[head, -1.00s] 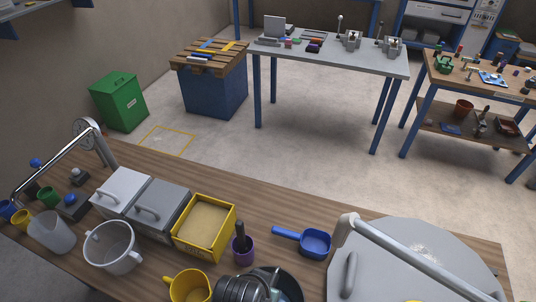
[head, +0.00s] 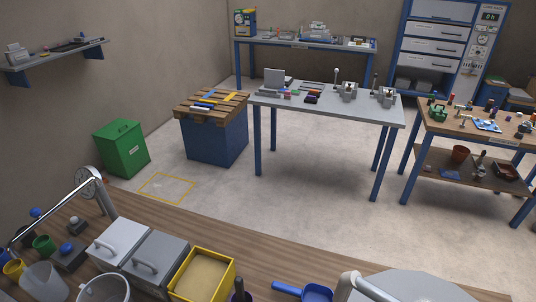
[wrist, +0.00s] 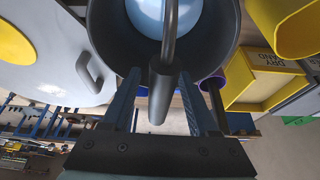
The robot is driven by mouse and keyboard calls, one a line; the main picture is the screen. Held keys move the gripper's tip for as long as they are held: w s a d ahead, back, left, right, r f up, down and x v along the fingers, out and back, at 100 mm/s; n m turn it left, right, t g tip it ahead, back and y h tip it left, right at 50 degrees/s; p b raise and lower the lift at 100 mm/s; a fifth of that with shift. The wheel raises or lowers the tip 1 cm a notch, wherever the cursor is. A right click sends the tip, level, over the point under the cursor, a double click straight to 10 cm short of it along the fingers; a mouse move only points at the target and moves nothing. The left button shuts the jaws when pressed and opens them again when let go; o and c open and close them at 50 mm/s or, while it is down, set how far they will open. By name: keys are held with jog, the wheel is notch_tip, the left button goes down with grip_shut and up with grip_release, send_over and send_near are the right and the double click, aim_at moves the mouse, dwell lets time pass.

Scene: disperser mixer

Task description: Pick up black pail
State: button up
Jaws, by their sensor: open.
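The black pail (wrist: 103,28) fills the upper middle of the wrist view, with something pale blue inside it. Its handle (wrist: 169,40) runs down the middle of that view and ends in a thicker grip. My gripper (wrist: 158,78) is open, with one finger on each side of the handle grip. I cannot tell whether either finger touches it. In the head view, neither the pail nor my gripper shows.
A yellow dry sand box (wrist: 273,85) stands right of the pail in the wrist view; the head view also shows it (head: 230,276). A large grey lid-like disc (wrist: 45,60) with a handle lies to the left. A blue scoop (head: 316,293) lies on the wooden bench (head: 250,255).

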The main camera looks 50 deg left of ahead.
jog(key=shift+f, duration=0.2)
dwell(0.4)
grip_shut()
dwell(1.2)
jog(key=shift+w+a+r, duration=0.1)
jog(key=shift+w, duration=0.05)
